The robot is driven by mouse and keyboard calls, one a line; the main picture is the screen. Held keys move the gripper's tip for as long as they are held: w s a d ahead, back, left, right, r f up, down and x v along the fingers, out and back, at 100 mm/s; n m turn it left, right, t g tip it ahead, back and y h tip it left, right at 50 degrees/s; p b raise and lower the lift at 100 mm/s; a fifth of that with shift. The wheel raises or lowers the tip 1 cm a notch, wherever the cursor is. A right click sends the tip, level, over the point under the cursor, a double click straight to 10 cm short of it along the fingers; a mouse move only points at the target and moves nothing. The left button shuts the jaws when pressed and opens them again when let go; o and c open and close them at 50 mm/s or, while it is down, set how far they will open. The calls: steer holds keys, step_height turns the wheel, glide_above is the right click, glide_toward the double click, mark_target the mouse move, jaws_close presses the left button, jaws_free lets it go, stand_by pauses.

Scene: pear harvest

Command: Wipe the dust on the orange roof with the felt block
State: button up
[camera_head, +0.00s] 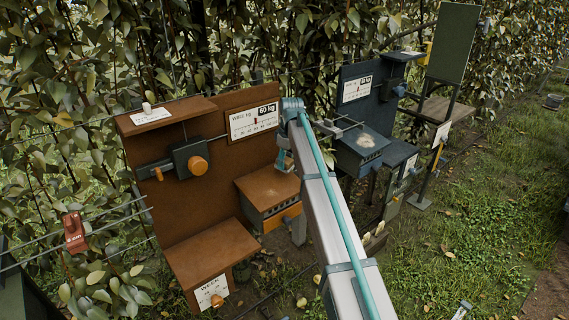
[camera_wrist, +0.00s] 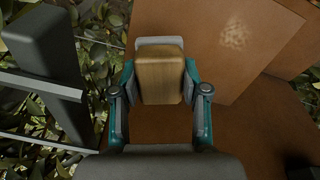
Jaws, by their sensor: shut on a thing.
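My gripper (camera_wrist: 160,92) is shut on the felt block (camera_wrist: 160,75), a wooden block with pale grey material showing at its far edge. The orange roof (camera_wrist: 262,62) lies at the upper right in the wrist view, with a pale dust patch (camera_wrist: 235,36) right of the block. My arm and gripper hide part of the roof. I cannot tell whether the block touches the roof.
The orange-brown back panel (camera_head: 158,215) stands behind the roof, with a scale card (camera_head: 253,121) and a dark clamp with an orange knob (camera_head: 186,160). A lower orange shelf (camera_head: 212,250) is at front left. A dark blue station (camera_head: 362,143) with its own dusty roof stands to the right.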

mark_target(286, 159)
steer(key=shift+s+d+r, duration=0.1)
steer(key=shift+s+r, duration=0.05)
steer(key=shift+r, duration=0.75)
steer(key=shift+r+p, duration=0.1)
steer(key=shift+p, duration=0.2)
steer(key=shift+s+d+r+p, duration=0.1)
steer(key=shift+r+p, duration=0.2)
steer(key=shift+r, duration=0.4)
steer(key=shift+s+d+r+p, duration=0.1)
steer(key=shift+r+p, duration=0.2)
steer(key=shift+r, duration=0.4)
steer(key=shift+f, duration=0.1)
